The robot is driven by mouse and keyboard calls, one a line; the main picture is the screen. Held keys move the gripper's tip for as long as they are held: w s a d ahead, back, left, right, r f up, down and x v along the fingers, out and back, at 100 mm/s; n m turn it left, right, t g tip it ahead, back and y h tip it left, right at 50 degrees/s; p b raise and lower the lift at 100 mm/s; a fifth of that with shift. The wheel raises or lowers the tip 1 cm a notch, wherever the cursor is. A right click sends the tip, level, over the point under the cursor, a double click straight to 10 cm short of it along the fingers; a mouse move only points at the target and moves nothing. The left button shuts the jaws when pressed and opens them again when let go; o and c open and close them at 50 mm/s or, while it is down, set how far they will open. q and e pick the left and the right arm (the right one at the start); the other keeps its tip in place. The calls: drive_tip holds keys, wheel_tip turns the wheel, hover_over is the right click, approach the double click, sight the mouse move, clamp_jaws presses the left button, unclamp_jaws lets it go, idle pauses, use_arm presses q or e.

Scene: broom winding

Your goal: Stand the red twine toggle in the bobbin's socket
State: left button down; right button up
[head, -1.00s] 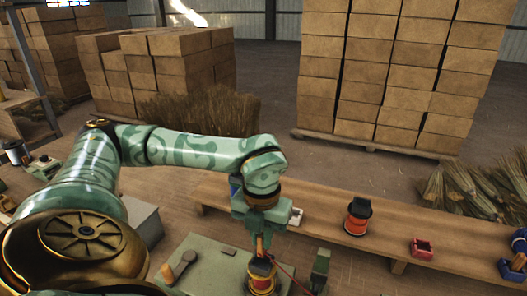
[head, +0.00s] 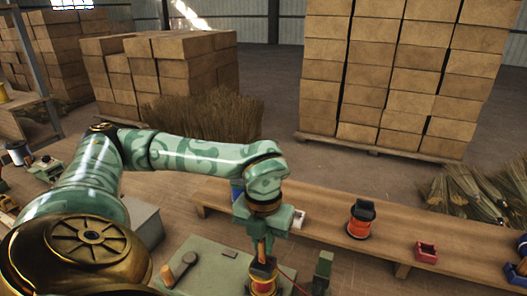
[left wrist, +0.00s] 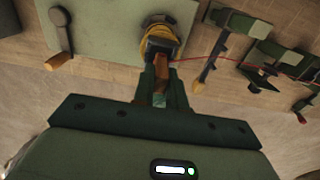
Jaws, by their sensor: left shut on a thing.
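The gripper is shut on a slim orange-brown piece, which I take for the toggle (head: 261,250). The toggle stands roughly upright just above or at the bobbin's top. I cannot tell whether its lower end is inside the socket. In the left wrist view the toggle (left wrist: 160,66) shows between the fingers, with the bobbin's yellow rim (left wrist: 162,36) just beyond. A red twine runs off to the right. My right gripper is not seen.
A green plate (head: 215,272) with a wooden-handled crank (head: 178,269) lies left of the bobbin. A green post (head: 322,268) stands close on its right.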

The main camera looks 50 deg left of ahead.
sight(263, 252)
use_arm(q)
drive_tip(key=shift+f, duration=0.25)
idle(0.3)
drive_tip(key=shift+f+b, duration=1.35)
drive_tip(key=shift+f, duration=0.05)
drive_tip(key=c, duration=1.3)
unclamp_jaws()
drive_tip(key=shift+c, duration=0.2)
drive_tip(key=shift+r, duration=0.1)
wheel_tip(263, 252, up, 16)
drive_tip(key=p, duration=0.5)
drive_tip(key=shift+r, duration=0.15)
